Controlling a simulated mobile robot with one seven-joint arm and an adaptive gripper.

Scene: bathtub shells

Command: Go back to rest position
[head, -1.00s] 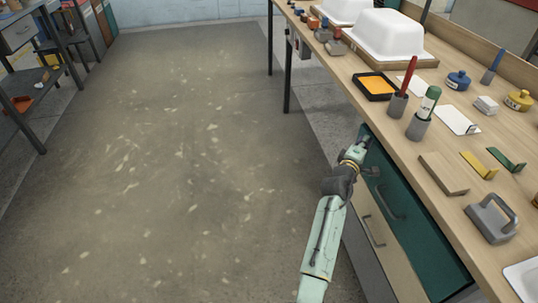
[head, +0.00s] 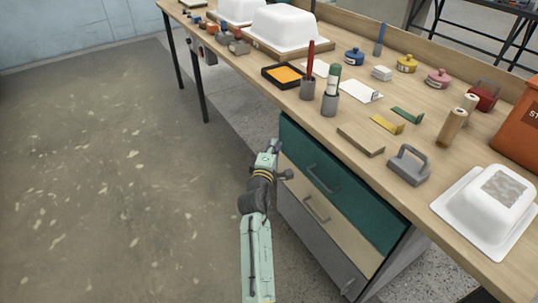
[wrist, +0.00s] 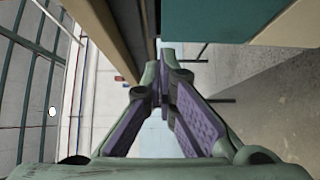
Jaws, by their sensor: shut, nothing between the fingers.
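My gripper (wrist: 163,92) shows in the wrist view with its two purple-padded fingers meeting at the tips, shut and empty. In the head view my gripper (head: 272,150) is at the end of my pale green arm, beside the left face of the drawer cabinet and below the worktop's edge. The cabinet has a teal top drawer (head: 325,175), a cream drawer (head: 330,222) and a grey one below. Whether the gripper touches the cabinet cannot be told.
The wooden bench (head: 300,120) carries white tub shells (head: 285,27), an orange tray (head: 285,76), pen cups, a grey handled tool (head: 409,166) and a patched white shell (head: 495,205). The floor (head: 110,180) at left is clear.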

